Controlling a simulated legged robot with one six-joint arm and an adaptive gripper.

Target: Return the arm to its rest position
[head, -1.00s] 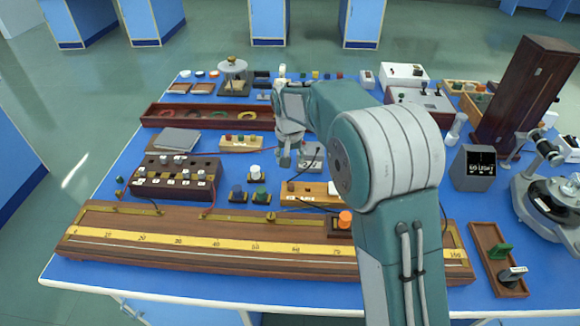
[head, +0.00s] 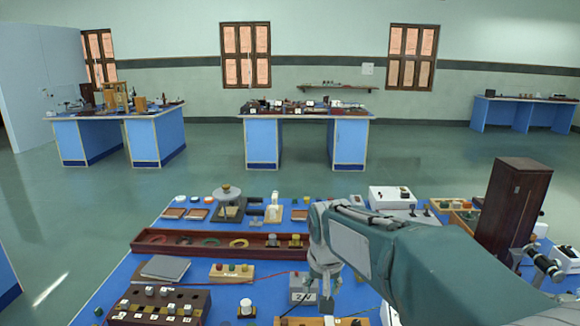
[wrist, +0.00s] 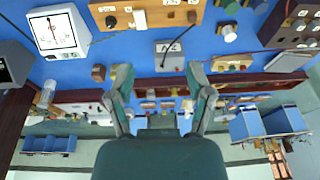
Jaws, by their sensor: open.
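My arm reaches in from the lower right in the head view, over the blue bench. My gripper (head: 323,288) hangs downward just right of a small grey meter box (head: 300,290). In the wrist view my gripper (wrist: 160,82) shows two green-grey fingers spread wide apart, with nothing between them. The meter box also shows ahead of the fingers in the wrist view (wrist: 170,56). My gripper appears to be above the bench top; its exact height is hard to tell.
A tall dark wooden box (head: 513,210) stands at the right, near a metal instrument (head: 545,268). A long red-brown tray (head: 180,241) lies across the bench. A dark block with knobs (head: 158,305) is at the front left. Other benches stand farther back across open floor.

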